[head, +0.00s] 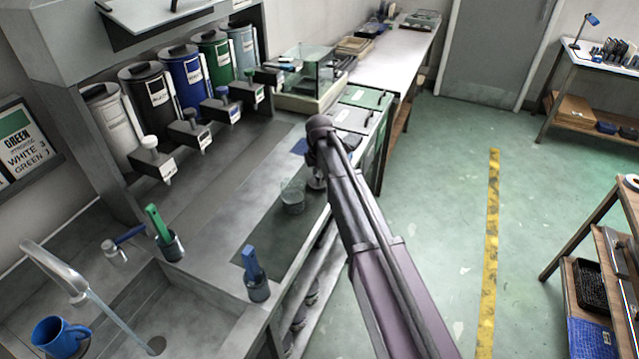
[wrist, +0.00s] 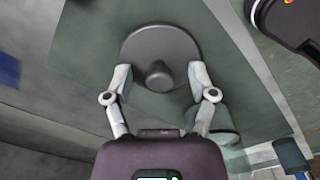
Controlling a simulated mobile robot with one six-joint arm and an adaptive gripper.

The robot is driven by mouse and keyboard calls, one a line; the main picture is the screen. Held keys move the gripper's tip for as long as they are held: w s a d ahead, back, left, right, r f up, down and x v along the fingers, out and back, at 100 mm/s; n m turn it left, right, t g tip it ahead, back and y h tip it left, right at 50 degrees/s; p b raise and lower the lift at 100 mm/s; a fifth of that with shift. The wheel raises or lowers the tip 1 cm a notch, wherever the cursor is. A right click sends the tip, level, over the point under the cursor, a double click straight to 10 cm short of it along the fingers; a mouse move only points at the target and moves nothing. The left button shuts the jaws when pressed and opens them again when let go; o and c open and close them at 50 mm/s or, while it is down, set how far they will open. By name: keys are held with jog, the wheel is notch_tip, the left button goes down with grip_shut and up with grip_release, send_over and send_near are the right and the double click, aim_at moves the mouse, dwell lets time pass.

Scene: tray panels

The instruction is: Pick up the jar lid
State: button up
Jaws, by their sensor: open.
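A dark grey round jar lid with a central knob (wrist: 160,45) lies on a dark mat on the counter in the wrist view. My gripper (wrist: 160,78) is open, its two pale fingers reaching to either side of the knob over the near part of the lid. I cannot tell whether they touch it. A clear glass jar (head: 292,198) stands on the mat in the head view; it shows partly behind the right finger in the wrist view (wrist: 222,125). In the head view my arm hides the lid and most of my gripper (head: 317,180).
Several lidded canisters (head: 160,98) with dispensers line the back of the counter. A blue-handled tool in a cup (head: 254,272) stands near the front edge, a green-handled one (head: 160,226) by the sink. A glass-walled box (head: 303,75) stands farther along.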

grip_shut()
jog(key=shift+r, duration=0.15)
notch_tip(320, 180, up, 10)
jog(key=p, duration=1)
jog(key=shift+s, duration=0.1)
dwell(0.8)
jog(key=s+a+r+m+p, duration=0.1)
jog(key=s+a+r+p, duration=0.5)
jog(key=s, duration=0.4)
jog(key=shift+s+a+r+p, duration=0.15)
jog(key=shift+s+a+p, duration=0.15)
jog(key=shift+a, duration=0.15)
jog(key=shift+w, duration=0.1)
